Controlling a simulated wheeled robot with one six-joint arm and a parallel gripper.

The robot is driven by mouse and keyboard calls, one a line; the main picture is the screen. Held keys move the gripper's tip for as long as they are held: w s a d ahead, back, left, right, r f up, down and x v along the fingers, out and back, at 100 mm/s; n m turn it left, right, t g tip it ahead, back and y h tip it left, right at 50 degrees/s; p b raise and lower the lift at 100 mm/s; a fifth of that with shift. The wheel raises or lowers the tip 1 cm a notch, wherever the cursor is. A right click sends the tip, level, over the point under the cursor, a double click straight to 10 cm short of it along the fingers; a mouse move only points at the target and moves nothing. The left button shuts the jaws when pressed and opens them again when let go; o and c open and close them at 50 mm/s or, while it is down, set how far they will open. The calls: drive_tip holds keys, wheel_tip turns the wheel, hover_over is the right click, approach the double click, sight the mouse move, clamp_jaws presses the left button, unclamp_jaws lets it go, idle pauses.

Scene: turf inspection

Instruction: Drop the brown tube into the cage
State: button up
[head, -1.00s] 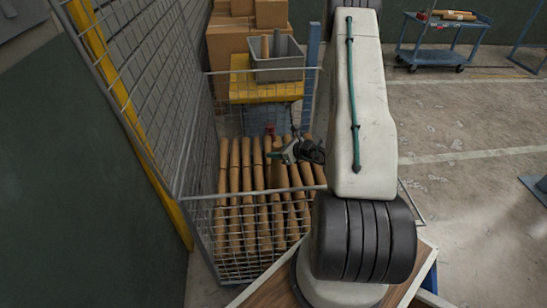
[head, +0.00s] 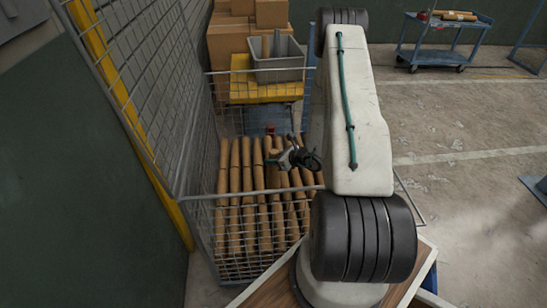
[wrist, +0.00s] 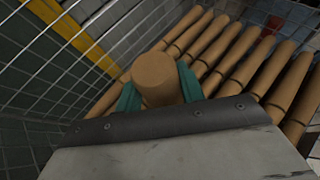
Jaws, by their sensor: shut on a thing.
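The brown tube (wrist: 157,78) is in my gripper (wrist: 158,90), between its two green fingers, with its round end toward the wrist camera. In the head view my gripper (head: 287,158) is over the wire cage (head: 208,222), inside its outline. The held tube is hard to tell from the others there. Several similar brown tubes (head: 235,190) lie side by side in the cage, and they also show beyond my gripper in the wrist view (wrist: 235,60). The gap between the held tube and those below cannot be judged.
A tall mesh panel (head: 135,75) with a yellow post (head: 105,70) stands at the left. Behind the cage are a grey bin (head: 277,70) on a yellow stand (head: 240,88) and cardboard boxes (head: 230,45). A blue cart (head: 445,38) stands far right, with open floor before it.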

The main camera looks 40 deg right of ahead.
drive_tip(key=shift+f, duration=0.25)
drive_tip(key=o, duration=1.2)
